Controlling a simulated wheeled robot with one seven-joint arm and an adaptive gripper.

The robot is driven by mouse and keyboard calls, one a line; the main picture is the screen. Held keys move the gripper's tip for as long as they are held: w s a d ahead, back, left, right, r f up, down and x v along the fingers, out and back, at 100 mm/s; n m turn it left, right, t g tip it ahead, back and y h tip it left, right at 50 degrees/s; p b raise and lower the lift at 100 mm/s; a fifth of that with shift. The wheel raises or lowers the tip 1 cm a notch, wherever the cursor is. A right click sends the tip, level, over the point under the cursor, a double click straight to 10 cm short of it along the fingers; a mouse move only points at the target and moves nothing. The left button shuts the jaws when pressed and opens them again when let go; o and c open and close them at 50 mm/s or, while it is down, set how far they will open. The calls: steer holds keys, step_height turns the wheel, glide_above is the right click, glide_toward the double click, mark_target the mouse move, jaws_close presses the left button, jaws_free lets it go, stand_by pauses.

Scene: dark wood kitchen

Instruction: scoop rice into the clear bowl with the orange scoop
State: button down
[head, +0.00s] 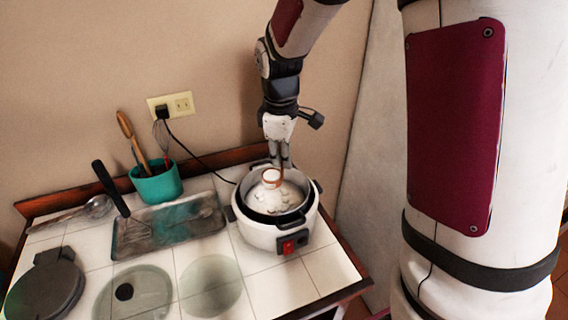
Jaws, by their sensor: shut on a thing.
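The rice cooker (262,232) is white, with a red switch on its front, and stands open at the right of the tiled counter. My gripper (284,164) points down over the cooker and is shut on the orange scoop (281,177). The scoop is low in the pot, with a white lump at its head; I cannot tell whether this is rice in the scoop or behind it. The clear bowl (212,287) stands on the counter left of the cooker and looks empty.
A clear lid with a black knob (123,292) lies left of the bowl. A metal tray (170,228) with a black-handled spatula (112,190) lies behind. A teal pot (157,183) holds utensils. A dark round pan (45,288) is front left. A cord runs to the wall outlet.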

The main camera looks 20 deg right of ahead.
steer(key=shift+s+d+r+p, duration=0.15)
steer(key=shift+r+p, duration=0.4)
steer(key=shift+r, duration=0.65)
steer(key=shift+s+d+r+p, duration=0.1)
steer(key=shift+r+p, duration=0.45)
steer(key=shift+r, duration=0.65)
